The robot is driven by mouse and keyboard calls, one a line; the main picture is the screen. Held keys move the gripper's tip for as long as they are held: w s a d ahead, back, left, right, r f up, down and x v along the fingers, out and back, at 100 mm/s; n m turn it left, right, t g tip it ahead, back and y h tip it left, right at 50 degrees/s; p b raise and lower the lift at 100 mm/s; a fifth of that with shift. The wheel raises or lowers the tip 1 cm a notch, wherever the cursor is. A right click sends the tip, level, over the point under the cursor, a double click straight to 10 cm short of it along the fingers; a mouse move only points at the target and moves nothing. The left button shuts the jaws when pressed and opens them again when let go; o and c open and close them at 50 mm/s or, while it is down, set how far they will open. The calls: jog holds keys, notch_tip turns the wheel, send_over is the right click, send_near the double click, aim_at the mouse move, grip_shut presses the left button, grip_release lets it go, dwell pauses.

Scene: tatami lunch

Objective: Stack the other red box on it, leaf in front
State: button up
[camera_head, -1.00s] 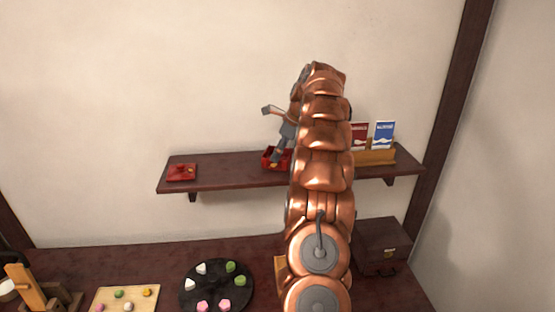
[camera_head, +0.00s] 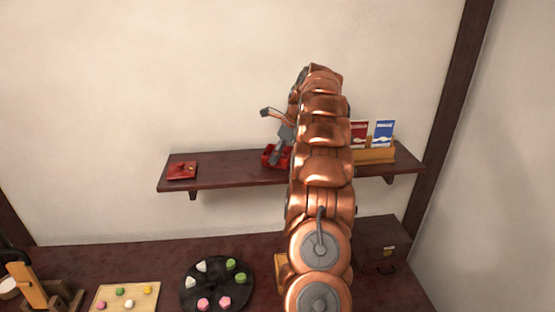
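A red box (camera_head: 268,156) is on the wall shelf (camera_head: 225,171), partly hidden behind my copper arm. My gripper (camera_head: 275,158) reaches down to this box, with a grey finger at it. The arm covers much of the gripper, so I cannot tell whether it is closed on the box. A flat red piece (camera_head: 182,170), looking like a lid or low box with a small gold mark, lies at the left end of the shelf. I cannot make out which side the leaf is on for the box at my gripper.
A wooden holder (camera_head: 375,156) with a red packet (camera_head: 359,134) and a blue packet (camera_head: 384,133) stands at the shelf's right. Below are a dark round tray (camera_head: 190,305), a pale board (camera_head: 135,307) with small sweets, and a dark chest (camera_head: 385,240). Shelf is clear left of centre.

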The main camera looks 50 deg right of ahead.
jog(key=shift+r, duration=0.15)
jog(key=shift+r+b, duration=0.7)
jog(key=shift+r, duration=0.6)
